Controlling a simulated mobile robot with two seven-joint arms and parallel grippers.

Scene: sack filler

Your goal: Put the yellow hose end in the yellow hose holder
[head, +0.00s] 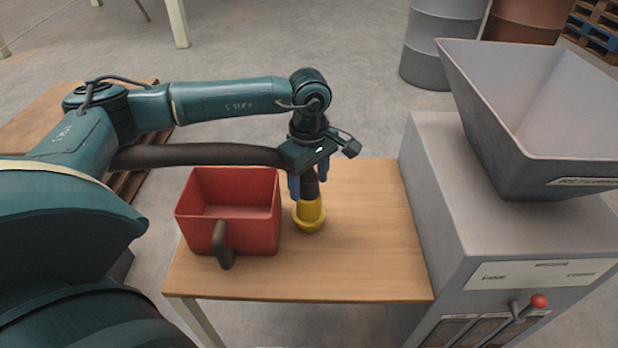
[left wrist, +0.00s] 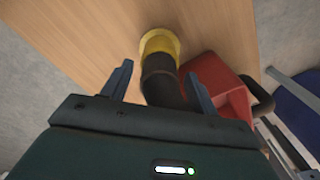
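A black hose (head: 200,155) runs in from the left behind my left arm and bends down at my left gripper (head: 307,182). Its lower part meets a flared yellow piece (head: 310,212) upright on the wooden table, right of the red scoop. I cannot tell whether this yellow piece is the hose end, the holder, or one in the other. In the left wrist view, the yellow piece (left wrist: 159,43) lies beyond the fingertips. My left gripper (left wrist: 160,85) has its fingers apart on both sides of the black hose, with gaps visible. My right gripper is not in view.
The red scoop (head: 250,235) with a dark handle stands close left of the yellow piece. The wooden table (head: 370,240) is bare on the right. A grey machine (head: 440,160) with a hopper (head: 490,130) and a red-knobbed lever (head: 538,301) stands beyond its right edge.

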